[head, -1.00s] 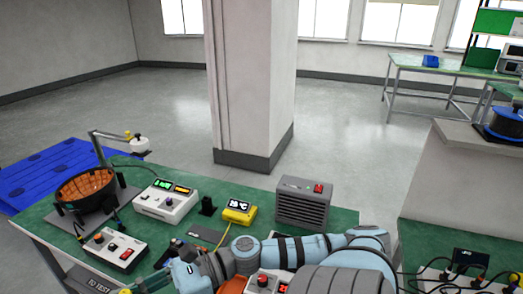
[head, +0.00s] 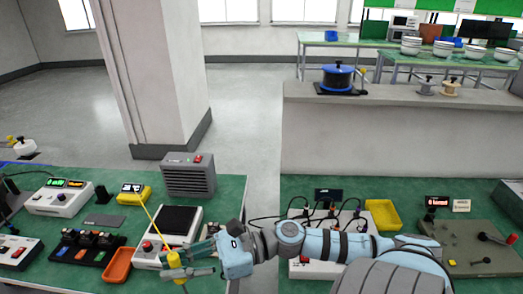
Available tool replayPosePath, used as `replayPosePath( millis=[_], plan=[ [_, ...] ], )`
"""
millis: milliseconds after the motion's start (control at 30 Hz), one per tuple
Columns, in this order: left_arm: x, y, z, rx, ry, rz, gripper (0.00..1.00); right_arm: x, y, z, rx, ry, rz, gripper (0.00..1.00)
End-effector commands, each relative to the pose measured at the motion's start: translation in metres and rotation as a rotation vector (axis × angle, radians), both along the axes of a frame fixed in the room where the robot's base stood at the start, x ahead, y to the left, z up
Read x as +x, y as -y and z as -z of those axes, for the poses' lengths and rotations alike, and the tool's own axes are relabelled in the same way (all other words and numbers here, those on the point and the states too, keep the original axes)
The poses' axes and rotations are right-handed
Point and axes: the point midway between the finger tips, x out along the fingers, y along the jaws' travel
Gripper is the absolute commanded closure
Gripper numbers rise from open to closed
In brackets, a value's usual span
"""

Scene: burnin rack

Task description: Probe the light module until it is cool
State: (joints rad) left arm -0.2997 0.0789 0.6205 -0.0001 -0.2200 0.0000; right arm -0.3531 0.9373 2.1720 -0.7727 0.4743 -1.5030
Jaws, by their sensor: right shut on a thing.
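My right gripper (head: 178,266) is at the lower middle left of the head view. The gripper is in front of a white device with a dark square top (head: 179,219). Small modules sit in a black rack (head: 64,254) to the left; I cannot tell which is the light module. My left gripper is not in view.
An orange tray (head: 117,266) lies just left of the gripper. A grey vented box (head: 188,178) stands behind. A white box with cables (head: 330,243) and a yellow tray (head: 383,215) are on the right bench. A gap separates the benches.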

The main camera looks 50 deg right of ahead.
Motion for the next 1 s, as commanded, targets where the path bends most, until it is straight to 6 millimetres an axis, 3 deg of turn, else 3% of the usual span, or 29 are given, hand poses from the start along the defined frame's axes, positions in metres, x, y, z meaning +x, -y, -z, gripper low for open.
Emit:
replayPosePath(
  millis=[167,267,400,600,733,1000],
  plan=[
    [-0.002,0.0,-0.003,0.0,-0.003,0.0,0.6,0.032,0.024,0.006,0.005,0.003,0.121,1.0],
    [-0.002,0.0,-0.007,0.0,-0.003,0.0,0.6,0.065,0.057,0.014,0.007,0.002,0.266,1.0],
    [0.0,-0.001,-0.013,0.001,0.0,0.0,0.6,0.112,0.114,0.027,0.007,0.002,0.509,1.0],
    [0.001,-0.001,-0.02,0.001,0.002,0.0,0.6,0.158,0.182,0.046,0.01,0.0,0.801,1.0],
    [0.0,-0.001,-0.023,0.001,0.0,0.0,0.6,0.177,0.212,0.058,0.012,-0.002,0.947,1.0],
    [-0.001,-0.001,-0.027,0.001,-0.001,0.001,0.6,0.194,0.236,0.071,0.011,-0.003,1.089,1.0]
  ],
)
